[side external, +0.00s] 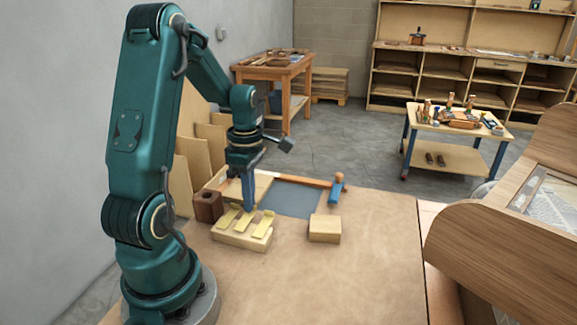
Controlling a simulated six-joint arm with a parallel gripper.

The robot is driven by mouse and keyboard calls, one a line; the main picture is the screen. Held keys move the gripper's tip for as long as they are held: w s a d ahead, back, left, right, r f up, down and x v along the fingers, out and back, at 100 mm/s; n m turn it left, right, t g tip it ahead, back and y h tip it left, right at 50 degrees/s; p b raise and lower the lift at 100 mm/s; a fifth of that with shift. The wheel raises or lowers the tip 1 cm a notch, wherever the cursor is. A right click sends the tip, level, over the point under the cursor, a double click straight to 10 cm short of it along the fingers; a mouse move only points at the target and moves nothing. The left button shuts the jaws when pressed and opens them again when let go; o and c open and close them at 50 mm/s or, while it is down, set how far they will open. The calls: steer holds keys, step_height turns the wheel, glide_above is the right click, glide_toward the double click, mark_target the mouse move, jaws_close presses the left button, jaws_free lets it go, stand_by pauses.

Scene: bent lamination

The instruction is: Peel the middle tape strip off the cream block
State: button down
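The cream block (231,238) lies on the near part of the worktable, left of centre. Three yellowish tape strips lie across its top: a left strip (228,217), the middle strip (245,221) and a right strip (264,223). Their far ends appear to stick out past the block's edge. My gripper (247,207) points down with blue fingers just above and behind the far end of the middle strip. I cannot tell whether the fingers touch the strip, or whether they are open or shut.
A brown block with a dark hole (208,207) stands close left of the cream block. A plain wooden block (325,229) sits to the right. The table's front and right (350,275) are clear.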

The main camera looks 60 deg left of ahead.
step_height(320, 180, up, 10)
steer(key=shift+r, duration=0.25)
steer(key=shift+w+r, duration=0.1)
steer(key=shift+r, duration=1.85)
